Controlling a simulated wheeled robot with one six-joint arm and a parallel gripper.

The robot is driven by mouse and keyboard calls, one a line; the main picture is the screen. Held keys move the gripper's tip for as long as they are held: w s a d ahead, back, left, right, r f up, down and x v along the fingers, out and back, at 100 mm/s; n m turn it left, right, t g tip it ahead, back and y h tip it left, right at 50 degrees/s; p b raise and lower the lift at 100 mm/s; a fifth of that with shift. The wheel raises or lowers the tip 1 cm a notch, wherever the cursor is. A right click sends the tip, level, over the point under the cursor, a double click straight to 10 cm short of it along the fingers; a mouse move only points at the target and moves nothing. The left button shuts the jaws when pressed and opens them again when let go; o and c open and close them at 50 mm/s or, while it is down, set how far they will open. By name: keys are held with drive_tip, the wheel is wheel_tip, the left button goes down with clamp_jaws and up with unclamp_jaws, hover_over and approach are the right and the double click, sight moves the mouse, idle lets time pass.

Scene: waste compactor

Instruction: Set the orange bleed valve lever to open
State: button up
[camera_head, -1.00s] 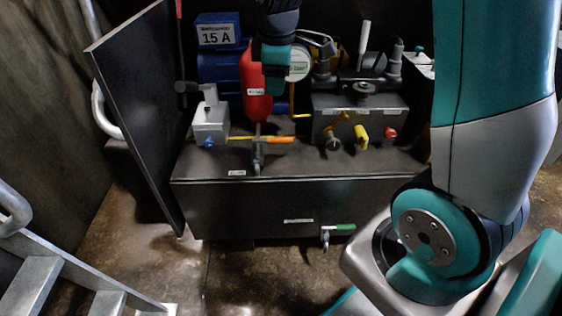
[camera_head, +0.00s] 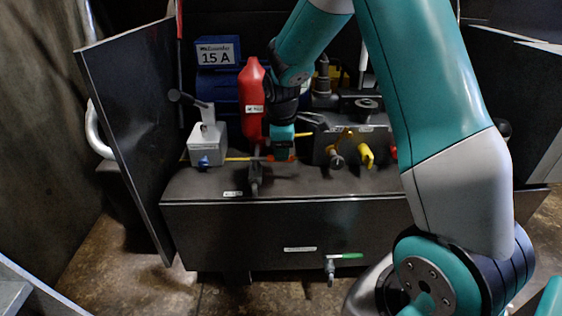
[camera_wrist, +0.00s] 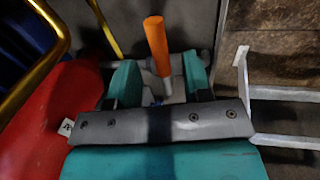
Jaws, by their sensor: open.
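The orange bleed valve lever (camera_wrist: 157,45) lies between the two teal fingers of my gripper (camera_wrist: 160,62) in the wrist view. The fingers are apart, with gaps on both sides of the lever. In the head view my gripper (camera_head: 283,140) points down over the lever, and only a bit of orange (camera_head: 282,158) shows beneath it. The dark valve body (camera_head: 255,175) stands left of the gripper on top of the black cabinet (camera_head: 300,215). I cannot tell whether a finger touches the lever.
The red bottle (camera_head: 253,90) stands close behind and left of my gripper, and also fills the left of the wrist view (camera_wrist: 45,125). A manifold with a yellow knob (camera_head: 366,155) is close on the right. An open door (camera_head: 130,130) bounds the left.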

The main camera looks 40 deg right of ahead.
drive_tip(key=shift+w+d+f+b, duration=0.1)
drive_tip(key=shift+w+f+b, duration=0.1)
drive_tip(key=shift+f, duration=0.5)
drive_tip(key=shift+w+d+f+b, duration=0.1)
drive_tip(key=shift+f+b, duration=0.05)
drive_tip(key=shift+f, duration=0.5)
clamp_jaws()
drive_tip(key=shift+s+r, duration=0.1)
drive_tip(key=shift+s, duration=0.05)
